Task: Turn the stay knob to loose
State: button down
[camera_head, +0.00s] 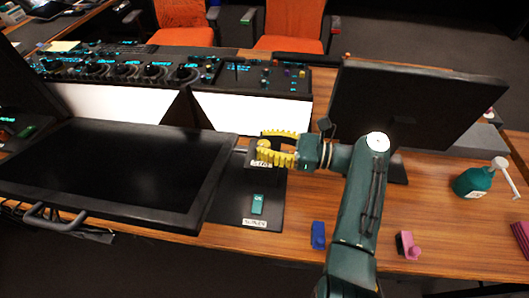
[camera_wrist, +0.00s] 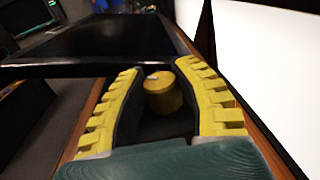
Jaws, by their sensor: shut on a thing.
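The stay knob (camera_wrist: 162,93) is a yellow cylinder with a pale mark on its top. In the wrist view it stands between the two yellow ribbed fingers of my gripper (camera_wrist: 158,69). My gripper is shut on the knob, one finger along each side. In the head view my gripper (camera_head: 262,143) reaches in from the right, just right of the black monitor (camera_head: 110,170). The knob (camera_head: 263,146) is partly hidden there by the fingers. A small white label (camera_head: 262,163) lies just below the fingers, too small to read surely.
A teal switch (camera_head: 258,204) sits on the dark panel in front of the knob. A second monitor (camera_head: 400,105) stands to the right, close to my arm.

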aim_at(264, 143)
jog(key=shift+g+b, duration=0.3)
jog(key=c, duration=0.7)
grip_release()
jog(key=shift+c, duration=0.2)
notch_tip(264, 143, up, 10)
